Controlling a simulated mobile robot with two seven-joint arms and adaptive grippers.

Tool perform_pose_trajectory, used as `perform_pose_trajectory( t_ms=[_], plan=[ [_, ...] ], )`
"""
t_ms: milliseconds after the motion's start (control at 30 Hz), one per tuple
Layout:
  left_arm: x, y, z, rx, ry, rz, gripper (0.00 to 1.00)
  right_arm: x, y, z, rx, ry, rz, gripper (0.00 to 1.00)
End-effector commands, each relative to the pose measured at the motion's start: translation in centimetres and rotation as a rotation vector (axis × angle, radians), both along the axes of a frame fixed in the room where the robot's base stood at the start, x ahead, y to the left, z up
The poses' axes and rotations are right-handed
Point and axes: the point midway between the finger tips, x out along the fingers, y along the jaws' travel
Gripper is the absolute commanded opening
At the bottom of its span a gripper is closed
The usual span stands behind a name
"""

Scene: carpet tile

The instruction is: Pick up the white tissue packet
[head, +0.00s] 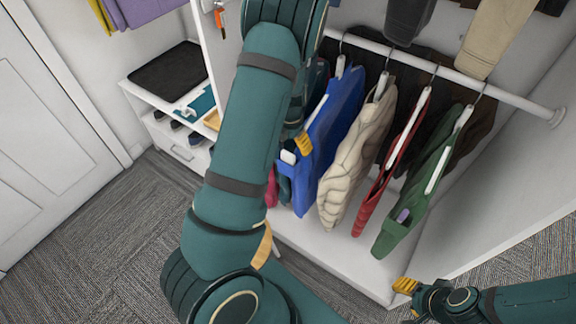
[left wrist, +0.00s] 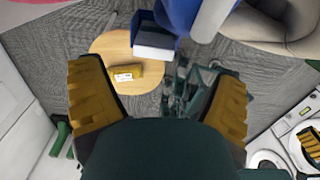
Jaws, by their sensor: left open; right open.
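The white tissue packet (head: 288,157) shows at the pocket of the blue jacket (head: 330,130), just right of my left arm. In the left wrist view a pale block, which looks like the packet (left wrist: 155,38), sits in a blue pocket just beyond the fingertips. My left gripper (left wrist: 158,78) is open with nothing between its fingers. In the head view one yellow fingertip of my left gripper (head: 303,143) shows right beside the packet; the rest is hidden by my arm. My right gripper (head: 406,287) is open at the lower right, away from the clothes.
A beige jacket (head: 355,150), a red garment (head: 382,180) and a green jacket (head: 420,200) hang on the white rail (head: 450,72). A purple item (head: 402,215) sticks out of the green pocket. A round wooden table (left wrist: 110,50) carries a yellow box (left wrist: 125,73).

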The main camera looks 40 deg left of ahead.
Motion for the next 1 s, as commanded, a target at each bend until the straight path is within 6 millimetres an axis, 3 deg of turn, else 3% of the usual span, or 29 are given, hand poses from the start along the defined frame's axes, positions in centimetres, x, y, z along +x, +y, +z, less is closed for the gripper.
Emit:
perform_pose_trajectory(
  t_ms=[267,533,867,900,1000],
  plan=[
    [-0.1,0.2,-2.1,0.0,0.0,0.001,0.89,0.2,0.0,-0.8,-0.001,-0.004,0.0,0.47],
    [-0.2,0.8,-5.9,0.0,0.001,0.0,0.89,0.4,-0.1,-2.4,-0.003,-0.011,-0.002,0.47],
    [-0.1,0.7,-6.5,0.0,-0.001,-0.001,0.89,0.5,-0.1,-2.4,-0.003,-0.013,-0.003,0.47],
    [-0.1,0.7,-6.5,0.0,-0.001,-0.001,0.88,0.5,-0.1,-2.4,-0.003,-0.013,-0.003,0.47],
    [-0.1,0.7,-6.5,0.0,-0.001,-0.001,0.53,0.5,-0.1,-2.4,-0.003,-0.013,-0.003,0.47]
  ],
)
